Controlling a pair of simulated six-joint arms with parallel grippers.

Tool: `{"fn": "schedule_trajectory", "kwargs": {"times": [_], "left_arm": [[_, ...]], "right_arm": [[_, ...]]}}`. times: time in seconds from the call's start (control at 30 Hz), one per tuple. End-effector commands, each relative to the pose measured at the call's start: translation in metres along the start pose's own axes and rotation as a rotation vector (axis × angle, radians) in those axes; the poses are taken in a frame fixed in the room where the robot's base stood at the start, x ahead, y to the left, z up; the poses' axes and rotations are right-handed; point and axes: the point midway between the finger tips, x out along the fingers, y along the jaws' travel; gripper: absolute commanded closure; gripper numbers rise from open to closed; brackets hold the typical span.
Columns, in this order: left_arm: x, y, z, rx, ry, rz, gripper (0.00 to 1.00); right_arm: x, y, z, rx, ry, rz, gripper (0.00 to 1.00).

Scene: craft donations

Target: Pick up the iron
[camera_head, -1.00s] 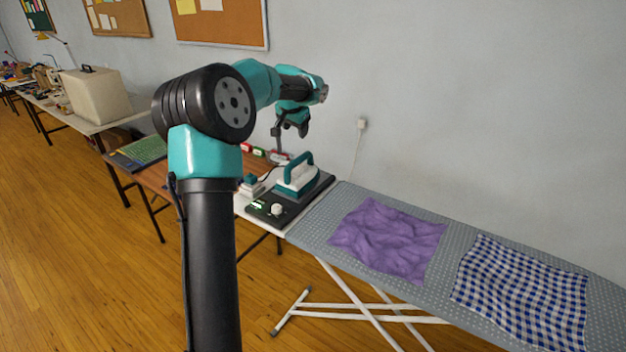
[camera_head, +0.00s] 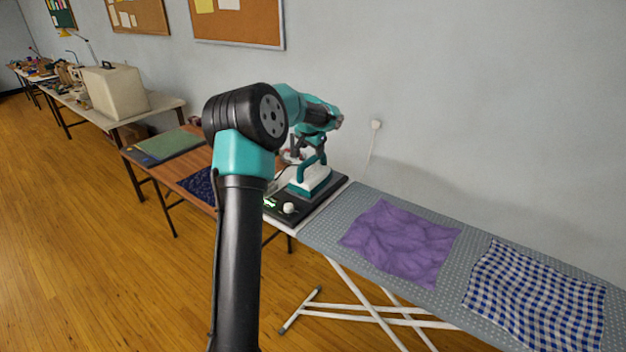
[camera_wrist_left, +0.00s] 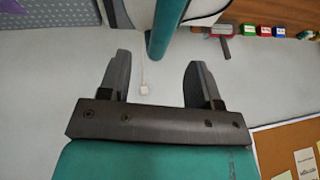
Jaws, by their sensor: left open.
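The iron (camera_head: 311,181), white with a teal handle and base, stands on a black pad with a control knob at the left end of the ironing board. My left gripper (camera_head: 308,149) is right above and at the iron's handle in the head view, its fingers partly merging with it. In the left wrist view my left gripper (camera_wrist_left: 158,65) is open, and the teal handle of the iron (camera_wrist_left: 162,35) reaches towards the gap between its fingertips. Nothing is clamped. My right gripper is out of view.
A purple cloth (camera_head: 402,240) and a blue checked cloth (camera_head: 535,295) lie on the grey ironing board (camera_head: 340,215). A brown table (camera_head: 165,172) with a green mat stands left. A wall socket (camera_head: 376,125) with a cord is behind. Small coloured items (camera_wrist_left: 264,31) show in the wrist view.

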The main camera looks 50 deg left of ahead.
Motion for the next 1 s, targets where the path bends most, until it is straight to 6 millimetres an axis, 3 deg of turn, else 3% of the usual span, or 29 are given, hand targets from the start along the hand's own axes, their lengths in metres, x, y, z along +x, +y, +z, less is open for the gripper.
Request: {"fn": "schedule_trajectory", "kwargs": {"times": [0.2,0.6,1.0], "left_arm": [[0.021,-0.001,0.000,0.000,0.000,-0.001,0.42],[0.026,0.000,0.001,0.000,0.000,0.000,0.42],[0.072,-0.002,0.004,0.000,0.000,0.000,0.42]], "right_arm": [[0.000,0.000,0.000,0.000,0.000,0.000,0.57],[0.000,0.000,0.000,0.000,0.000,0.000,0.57],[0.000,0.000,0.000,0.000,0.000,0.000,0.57]]}}
